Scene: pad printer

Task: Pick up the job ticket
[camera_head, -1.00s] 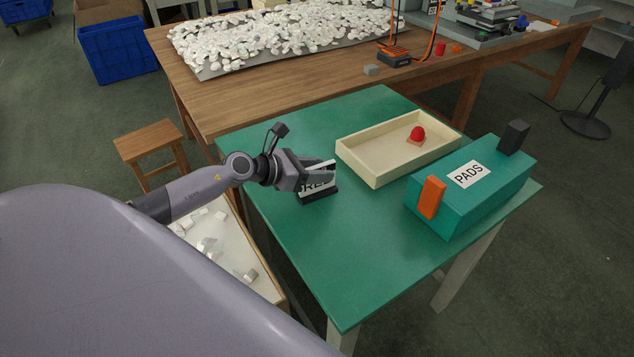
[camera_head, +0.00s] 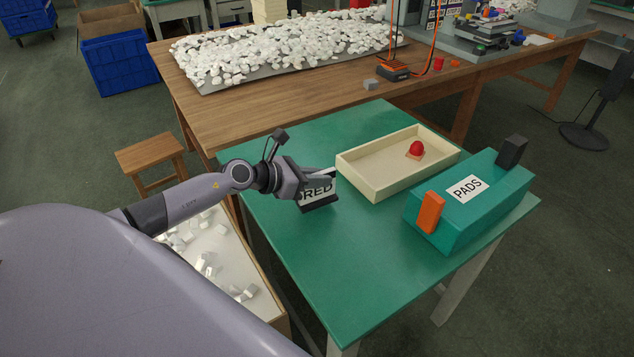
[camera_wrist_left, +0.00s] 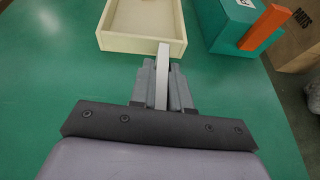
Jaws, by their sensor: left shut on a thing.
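The job ticket (camera_head: 318,190) is a white card with black letters, of which "RED" shows, standing nearly upright at a dark holder (camera_head: 321,205) on the green table (camera_head: 330,255). My left gripper (camera_head: 312,178) is shut on the card and hides part of it. In the left wrist view the card (camera_wrist_left: 162,75) shows edge-on as a pale strip between the fingers (camera_wrist_left: 162,88). Whether the card's lower edge is still in the holder I cannot tell. My right gripper is not in view.
A cream tray (camera_head: 376,189) with a red dome on a small block (camera_head: 416,149) stands just right of the gripper. A teal box labelled PADS (camera_head: 480,207) is further right. The table's front part is clear. A wooden workbench (camera_head: 290,100) stands behind.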

